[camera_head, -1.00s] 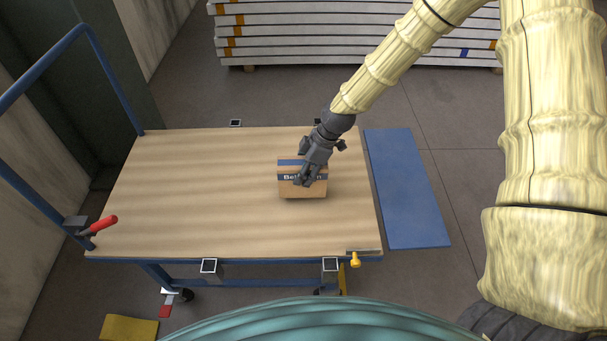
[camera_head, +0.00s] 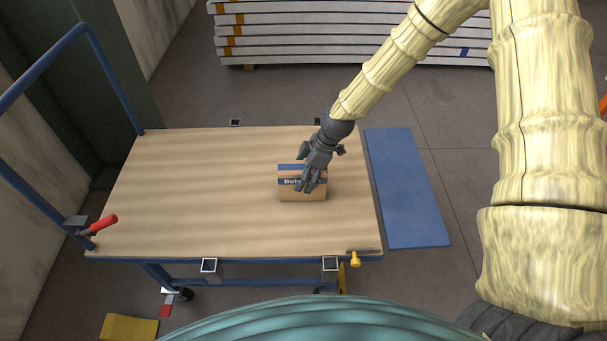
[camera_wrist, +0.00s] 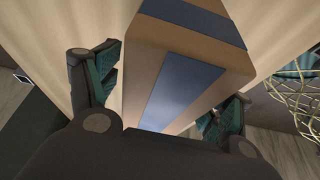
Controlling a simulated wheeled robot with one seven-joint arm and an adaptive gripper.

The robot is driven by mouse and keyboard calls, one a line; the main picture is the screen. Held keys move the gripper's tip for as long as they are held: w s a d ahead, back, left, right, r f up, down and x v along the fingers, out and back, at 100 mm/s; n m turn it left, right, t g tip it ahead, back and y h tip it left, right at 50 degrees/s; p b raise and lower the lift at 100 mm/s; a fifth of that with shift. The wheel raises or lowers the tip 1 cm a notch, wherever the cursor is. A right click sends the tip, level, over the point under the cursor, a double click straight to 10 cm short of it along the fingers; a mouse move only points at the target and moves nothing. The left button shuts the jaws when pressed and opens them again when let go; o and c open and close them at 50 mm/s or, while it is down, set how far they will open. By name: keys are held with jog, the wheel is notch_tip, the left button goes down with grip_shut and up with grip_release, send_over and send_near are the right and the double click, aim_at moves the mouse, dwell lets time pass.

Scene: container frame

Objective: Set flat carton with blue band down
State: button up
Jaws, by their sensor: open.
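The flat carton with the blue band (camera_head: 303,191) rests on the wooden top of the cart (camera_head: 210,190), right of its middle. It is brown, with a dark blue band and white lettering partly hidden by my fingers. My gripper (camera_head: 308,182) is at the carton from above and behind, with its jaws open. In the wrist view the carton (camera_wrist: 187,50) lies between the spread fingers of my gripper (camera_wrist: 170,90), with visible gaps at the sides. Its blue band and a blue patch show there. I cannot tell whether any finger touches it.
The cart top is clear left of the carton. A blue handle frame (camera_head: 40,150) and a red lever (camera_head: 103,225) stand at its left end. A blue panel (camera_head: 407,188) lies to the right. Stacked pale beams (camera_head: 330,40) lie at the back.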

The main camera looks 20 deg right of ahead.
jog(key=shift+r, duration=0.15)
jog(key=shift+v, duration=5.95)
